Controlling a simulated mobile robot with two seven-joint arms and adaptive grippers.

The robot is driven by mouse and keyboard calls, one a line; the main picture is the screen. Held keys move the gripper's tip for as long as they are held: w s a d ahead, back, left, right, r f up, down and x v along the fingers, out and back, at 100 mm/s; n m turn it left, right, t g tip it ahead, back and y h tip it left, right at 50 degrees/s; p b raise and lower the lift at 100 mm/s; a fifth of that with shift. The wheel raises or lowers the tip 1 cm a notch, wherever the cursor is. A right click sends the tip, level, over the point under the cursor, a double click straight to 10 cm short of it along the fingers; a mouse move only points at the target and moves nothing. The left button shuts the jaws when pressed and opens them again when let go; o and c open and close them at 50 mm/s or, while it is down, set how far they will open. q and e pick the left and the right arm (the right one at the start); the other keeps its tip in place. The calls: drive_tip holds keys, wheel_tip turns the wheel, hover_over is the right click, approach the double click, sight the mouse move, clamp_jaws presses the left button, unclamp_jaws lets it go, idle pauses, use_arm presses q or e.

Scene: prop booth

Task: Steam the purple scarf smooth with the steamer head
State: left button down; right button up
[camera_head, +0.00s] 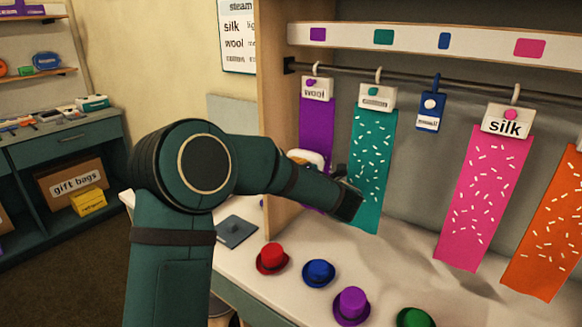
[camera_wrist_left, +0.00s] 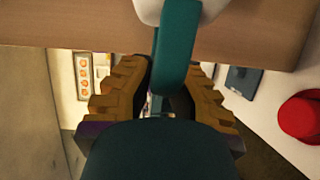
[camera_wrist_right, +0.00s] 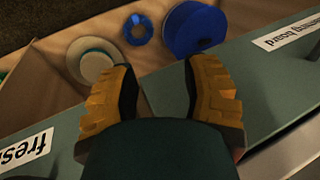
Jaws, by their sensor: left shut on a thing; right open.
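The purple scarf (camera_head: 315,122) hangs from the rail under a "wool" tag, at the left end of the row in the head view. Its lower part is hidden behind my left arm and the steamer head. The steamer head (camera_head: 310,157) is white, in front of the purple scarf; I cannot tell whether they touch. In the left wrist view, my left gripper (camera_wrist_left: 168,80) is shut on its teal handle (camera_wrist_left: 176,50), with the white part at the top edge. My right gripper (camera_wrist_right: 160,72) is open and empty in the right wrist view, and outside the head view.
A teal scarf (camera_head: 370,170), a blue tag (camera_head: 430,108), a pink scarf (camera_head: 485,195) and an orange scarf (camera_head: 550,235) hang further right. Red (camera_head: 271,258), blue (camera_head: 318,272), purple (camera_head: 351,305) and green (camera_head: 415,317) hats stand on the counter. A wooden side panel (camera_head: 272,110) borders the booth's left.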

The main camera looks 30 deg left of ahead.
use_arm(q)
wheel_tip(320, 180, down, 7)
idle(1.3)
drive_tip(key=shift+f, duration=0.1)
drive_tip(key=shift+s, duration=0.1)
idle(1.4)
drive_tip(key=s+a, duration=0.1)
drive_tip(key=s, duration=1.3)
drive_tip(key=shift+s, duration=0.4)
idle(0.3)
